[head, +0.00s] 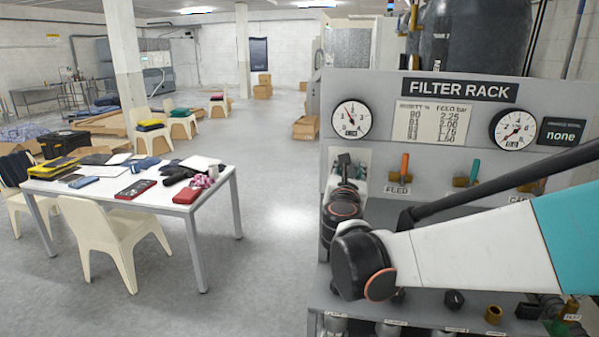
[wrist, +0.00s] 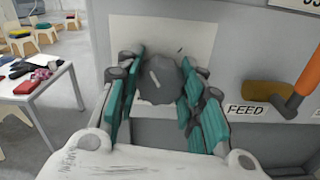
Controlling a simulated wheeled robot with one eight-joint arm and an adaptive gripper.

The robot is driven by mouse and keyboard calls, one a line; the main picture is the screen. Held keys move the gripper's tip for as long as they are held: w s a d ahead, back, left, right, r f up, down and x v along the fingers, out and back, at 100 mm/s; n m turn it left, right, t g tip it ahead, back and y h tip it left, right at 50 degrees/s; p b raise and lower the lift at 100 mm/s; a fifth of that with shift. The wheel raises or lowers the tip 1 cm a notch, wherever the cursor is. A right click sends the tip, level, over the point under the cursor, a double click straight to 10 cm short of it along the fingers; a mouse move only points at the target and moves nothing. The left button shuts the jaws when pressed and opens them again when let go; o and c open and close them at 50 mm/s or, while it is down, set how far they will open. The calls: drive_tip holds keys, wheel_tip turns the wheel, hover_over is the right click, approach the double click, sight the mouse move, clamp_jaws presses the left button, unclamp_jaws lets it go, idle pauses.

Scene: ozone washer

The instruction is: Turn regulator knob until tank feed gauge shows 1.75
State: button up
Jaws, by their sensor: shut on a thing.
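The regulator knob (wrist: 160,84), dark grey and faceted with a pale mark on its face, sits against a light panel in the wrist view. My gripper (wrist: 158,72) has its teal-padded fingers shut on it from both sides. In the head view my gripper (head: 347,170) is at the rack's left end, where the knob is largely hidden. Two round gauges show on the rack: a left one (head: 351,119) and a right one (head: 514,130). Their needles and small readouts are too small to read surely, and I cannot tell which is the tank feed gauge.
The grey filter rack (head: 370,84) carries a number placard (head: 431,125) listing 1.75 among its feed values, and a display (head: 562,131) reading "none". An orange-handled valve (head: 404,170) labelled FEED is just right of my gripper. A white table (head: 220,186) stands left; floor between is clear.

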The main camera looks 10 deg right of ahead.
drive_tip(key=shift+m, duration=1)
drive_tip(key=o, duration=1.1)
